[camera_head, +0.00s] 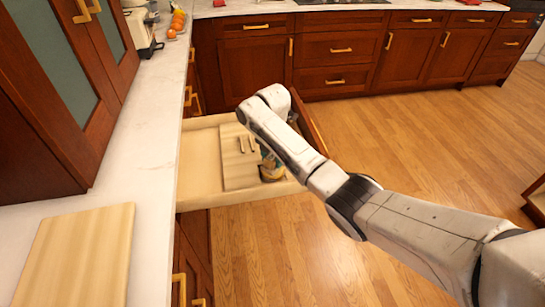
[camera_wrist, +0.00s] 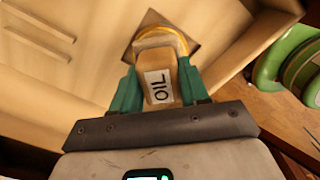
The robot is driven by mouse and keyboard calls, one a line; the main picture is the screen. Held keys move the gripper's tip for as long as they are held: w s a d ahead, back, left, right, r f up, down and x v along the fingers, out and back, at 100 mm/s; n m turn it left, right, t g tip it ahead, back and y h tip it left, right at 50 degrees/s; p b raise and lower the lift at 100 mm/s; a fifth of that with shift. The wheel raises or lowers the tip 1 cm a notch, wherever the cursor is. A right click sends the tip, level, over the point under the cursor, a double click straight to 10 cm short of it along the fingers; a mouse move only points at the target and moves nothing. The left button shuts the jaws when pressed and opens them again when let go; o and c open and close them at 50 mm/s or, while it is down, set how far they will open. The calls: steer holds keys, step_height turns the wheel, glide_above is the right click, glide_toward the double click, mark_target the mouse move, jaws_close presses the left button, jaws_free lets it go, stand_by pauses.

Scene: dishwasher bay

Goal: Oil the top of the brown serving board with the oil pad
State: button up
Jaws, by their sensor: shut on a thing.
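My gripper (camera_head: 268,158) is over the open drawer, shut on the oil pad (camera_head: 271,174). In the wrist view the teal fingers (camera_wrist: 158,92) grip the pad's tan block (camera_wrist: 160,68), labelled OIL, with a yellow rim at its far end. A dark square patch shows around that end; I cannot tell whether it is a stain, a recess or a shadow, nor whether the pad touches. A light brown board (camera_head: 238,172) with two slots lies in the drawer beside the pad. Another light wooden board (camera_head: 78,255) lies flat on the counter. I cannot tell which is the serving board.
The drawer (camera_head: 200,162) stands pulled out from under the pale counter (camera_head: 150,150). Its front panel (camera_head: 308,125) is partly behind my arm. The wooden floor (camera_head: 440,140) at right is clear.

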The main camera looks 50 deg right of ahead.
mark_target(273, 156)
steer(key=shift+f, duration=0.6)
stand_by(1.7)
step_height(273, 156, up, 7)
steer(key=p, duration=0.6)
steer(key=shift+r, duration=0.1)
steer(key=shift+s, duration=0.1)
stand_by(0.9)
